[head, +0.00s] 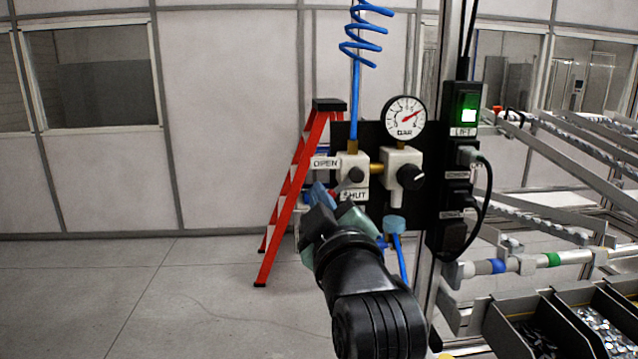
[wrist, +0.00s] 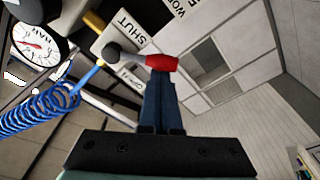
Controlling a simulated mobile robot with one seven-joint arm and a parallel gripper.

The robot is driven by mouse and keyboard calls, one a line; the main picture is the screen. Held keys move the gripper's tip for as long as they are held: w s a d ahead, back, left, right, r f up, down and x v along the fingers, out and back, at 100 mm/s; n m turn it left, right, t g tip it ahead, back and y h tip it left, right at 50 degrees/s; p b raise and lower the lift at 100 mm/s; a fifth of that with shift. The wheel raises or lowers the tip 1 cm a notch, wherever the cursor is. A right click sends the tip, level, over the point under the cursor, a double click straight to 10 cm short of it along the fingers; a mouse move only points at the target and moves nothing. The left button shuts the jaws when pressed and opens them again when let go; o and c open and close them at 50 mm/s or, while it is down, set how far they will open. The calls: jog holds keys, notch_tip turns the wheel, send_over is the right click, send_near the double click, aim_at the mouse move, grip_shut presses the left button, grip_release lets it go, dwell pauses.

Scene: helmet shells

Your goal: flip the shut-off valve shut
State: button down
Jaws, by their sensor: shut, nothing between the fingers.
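The shut-off valve (head: 352,165) is a pale block on the dark panel, with an OPEN label (head: 325,163) to its left and a SHUT label (head: 354,195) below. In the wrist view its grey lever runs from a dark knob to a red grip (wrist: 162,62), lying between the SHUT label (wrist: 131,32) and the partly covered OPEN label. My gripper (wrist: 158,85) is shut and empty, its fingertips right at the red grip; I cannot tell whether they touch. In the head view my gripper (head: 322,193) is just lower left of the valve and hides the red grip.
A pressure gauge (head: 404,117) and a regulator with a black knob (head: 411,177) sit right of the valve. A coiled blue hose (head: 362,40) hangs above. A lit green switch (head: 467,108) is on the post. A red ladder (head: 290,195) stands behind. Open floor lies left.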

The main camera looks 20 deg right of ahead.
jog(key=d+f+n+b, duration=0.1)
jog(key=n+b, duration=0.1)
jog(key=n, duration=0.1)
jog(key=d+f+n+b, duration=0.1)
jog(key=n+b, duration=0.1)
jog(key=n, duration=0.1)
jog(key=s+d+f+n+y+b, duration=0.1)
jog(key=n+b, duration=0.1)
jog(key=shift+d+f+n+g+b, duration=0.2)
jog(key=shift+f+n+g+b, duration=0.05)
jog(key=shift+n+g+b, duration=0.15)
jog(key=shift+d, duration=0.15)
dwell(0.4)
jog(key=w+a, duration=0.2)
jog(key=a, duration=0.2)
jog(key=s+b, duration=0.2)
jog(key=s, duration=0.8)
jog(key=shift+a, duration=0.45)
